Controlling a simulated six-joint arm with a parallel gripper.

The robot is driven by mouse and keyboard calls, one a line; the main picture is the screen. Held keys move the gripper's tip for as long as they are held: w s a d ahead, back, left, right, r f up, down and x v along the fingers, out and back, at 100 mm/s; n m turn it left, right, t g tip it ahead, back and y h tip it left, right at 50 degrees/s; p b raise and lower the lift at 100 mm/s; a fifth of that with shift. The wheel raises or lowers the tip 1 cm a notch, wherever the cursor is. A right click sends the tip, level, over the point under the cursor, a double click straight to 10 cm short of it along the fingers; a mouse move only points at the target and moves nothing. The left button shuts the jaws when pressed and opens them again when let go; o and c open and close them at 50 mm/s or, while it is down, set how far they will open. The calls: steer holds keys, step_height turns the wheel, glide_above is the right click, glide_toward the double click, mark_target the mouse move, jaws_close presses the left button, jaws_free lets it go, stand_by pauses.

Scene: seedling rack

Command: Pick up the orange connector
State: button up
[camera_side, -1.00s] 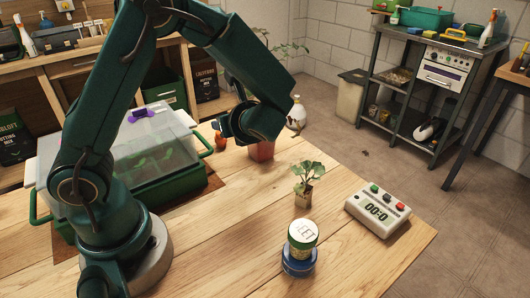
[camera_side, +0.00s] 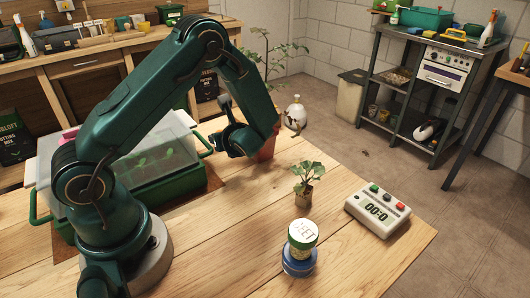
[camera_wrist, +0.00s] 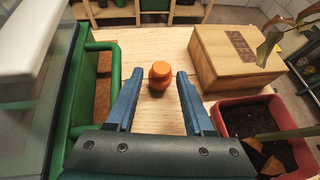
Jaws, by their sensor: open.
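The orange connector (camera_wrist: 159,76) is a small, rounded orange piece with a wider cap, standing on the wooden table in the wrist view. My gripper (camera_wrist: 160,88) is open, with one blue finger on each side of the connector's line and the connector near the fingertips. I see clear gaps on both sides, so it is not gripped. In the side view my gripper (camera_side: 226,140) is low by the table's back edge, and the connector is mostly hidden behind it.
A green-framed propagator (camera_side: 150,185) stands left of my gripper, close to the left finger. A red pot (camera_wrist: 264,128) of soil and a wooden box (camera_wrist: 236,60) lie to the right. A seedling pot (camera_side: 303,197), stacked jars (camera_side: 299,262) and a timer (camera_side: 377,212) stand further forward.

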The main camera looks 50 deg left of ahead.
steer(key=x, duration=0.3)
steer(key=shift+w+a+f, duration=0.1)
steer(key=shift+a+f, duration=0.05)
jaws_close()
